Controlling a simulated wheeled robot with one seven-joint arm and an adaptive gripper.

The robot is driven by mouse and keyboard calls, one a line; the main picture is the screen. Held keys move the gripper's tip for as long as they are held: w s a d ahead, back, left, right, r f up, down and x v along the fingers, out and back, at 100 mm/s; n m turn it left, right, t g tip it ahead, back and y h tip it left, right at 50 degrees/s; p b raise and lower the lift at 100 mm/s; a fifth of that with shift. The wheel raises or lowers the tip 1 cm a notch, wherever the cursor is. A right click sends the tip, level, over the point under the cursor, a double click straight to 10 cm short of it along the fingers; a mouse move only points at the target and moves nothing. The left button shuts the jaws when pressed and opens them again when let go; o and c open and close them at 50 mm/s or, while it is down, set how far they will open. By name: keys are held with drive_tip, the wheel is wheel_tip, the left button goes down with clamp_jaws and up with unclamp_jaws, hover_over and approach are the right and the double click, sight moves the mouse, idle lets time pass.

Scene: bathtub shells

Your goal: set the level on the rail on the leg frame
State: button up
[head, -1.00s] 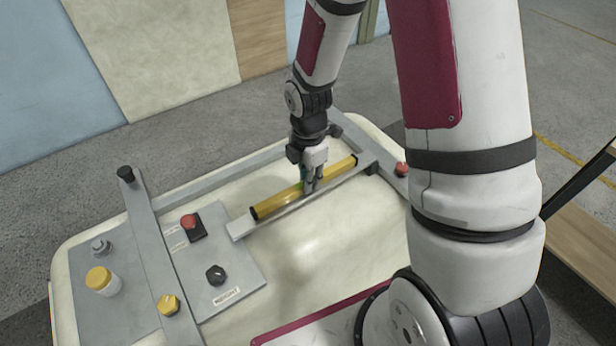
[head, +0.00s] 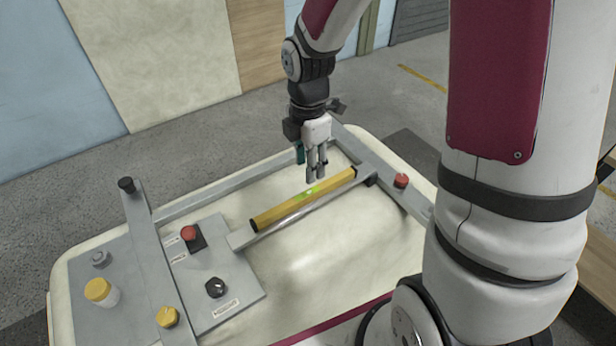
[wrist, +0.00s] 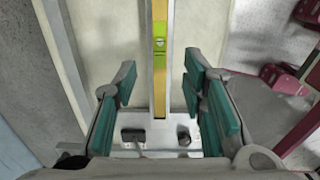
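The level (head: 290,206) is a yellow bar with black ends and a green vial in its middle. It lies along the grey rail (head: 285,223) of the leg frame (head: 150,247), on or right against it; I cannot tell exactly how it is seated. In the wrist view the level (wrist: 160,85) runs lengthwise between the fingers, apart from them. My gripper (head: 314,176) is above the level and clear of it. In the wrist view my gripper (wrist: 162,100) has its teal pads wide apart with nothing between them.
A grey panel (head: 240,285) with a red button (head: 189,233) and a black knob (head: 215,287) lies left of the rail. A yellow-capped jar (head: 100,291) stands at far left. Another red button (head: 401,181) is at right. The pale shell (head: 330,255) is bare in front of the rail.

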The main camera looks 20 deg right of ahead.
drive_tip(key=s+r+m+t, duration=0.1)
drive_tip(key=s+r+m, duration=0.35)
drive_tip(key=r, duration=0.35)
drive_tip(key=s+r+m+t, duration=0.2)
drive_tip(key=s+r+m, duration=0.1)
drive_tip(key=r+m, duration=0.4)
drive_tip(key=s+r+m+t, duration=0.2)
drive_tip(key=s+r+m, duration=0.4)
drive_tip(key=s+m, duration=0.2)
drive_tip(key=s, duration=0.2)
drive_tip(key=shift+s+r+m, duration=0.25)
drive_tip(key=shift+s+m, duration=0.05)
drive_tip(key=shift+m, duration=0.05)
drive_tip(key=shift+d, duration=0.1)
